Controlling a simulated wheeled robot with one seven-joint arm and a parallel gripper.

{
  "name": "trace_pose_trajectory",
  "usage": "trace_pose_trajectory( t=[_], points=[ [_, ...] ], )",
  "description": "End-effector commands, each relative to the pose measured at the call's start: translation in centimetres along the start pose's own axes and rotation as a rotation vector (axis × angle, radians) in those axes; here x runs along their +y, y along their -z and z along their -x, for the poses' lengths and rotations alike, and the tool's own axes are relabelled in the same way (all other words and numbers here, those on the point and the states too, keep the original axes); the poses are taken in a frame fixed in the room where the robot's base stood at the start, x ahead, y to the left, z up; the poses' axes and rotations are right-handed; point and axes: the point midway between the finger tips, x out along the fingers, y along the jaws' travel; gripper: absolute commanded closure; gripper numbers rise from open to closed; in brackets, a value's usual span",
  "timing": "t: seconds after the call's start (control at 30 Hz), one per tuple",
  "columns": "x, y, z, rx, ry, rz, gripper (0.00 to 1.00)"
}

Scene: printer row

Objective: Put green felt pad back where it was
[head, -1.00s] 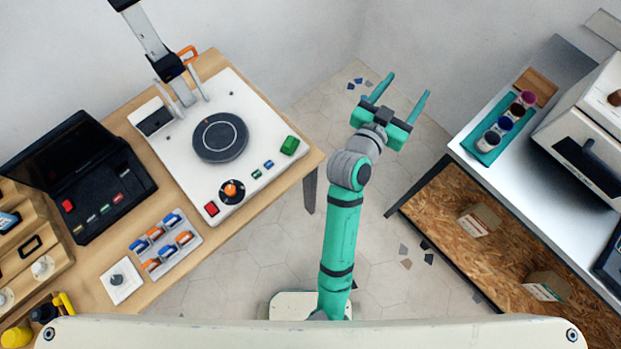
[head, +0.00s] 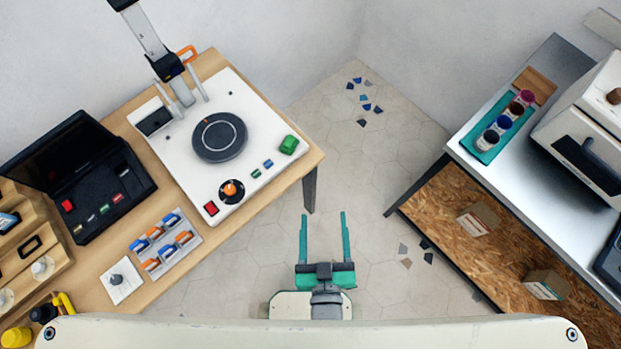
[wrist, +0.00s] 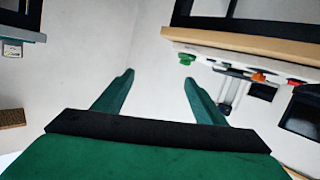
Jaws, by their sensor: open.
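A small green piece (head: 289,144) sits on the near right corner of the white machine (head: 253,110) on the left table. It also shows in the wrist view (wrist: 187,58). I cannot tell for sure whether it is the green felt pad. A flat teal mat (head: 483,158) with small jars on it lies on the right bench. My gripper (head: 323,214) is open and empty, low in the middle of the head view, over the floor between the two tables. In the wrist view its two fingers (wrist: 159,76) stand apart with nothing between them.
The left table (head: 190,262) holds a round dark disc (head: 220,137), an orange knob (head: 231,188), a black case (head: 85,185) and a clip rack (head: 165,244). The right bench (head: 545,160) carries a white machine (head: 590,130). Floor between is clear apart from small chips (head: 366,106).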

Motion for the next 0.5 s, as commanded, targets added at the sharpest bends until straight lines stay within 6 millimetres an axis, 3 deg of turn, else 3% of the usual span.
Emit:
trace_pose_trajectory(
  t=[0.03, 0.2, 0.5],
  points=[
    [-0.8, -0.2, 1.7, -0.010, 0.002, -0.027, 0.35],
    [-2.6, 0.5, 5.1, -0.008, -0.005, -0.093, 0.35],
    [-3.2, 0.9, 6.4, -0.005, -0.016, -0.123, 0.35]
  ],
)
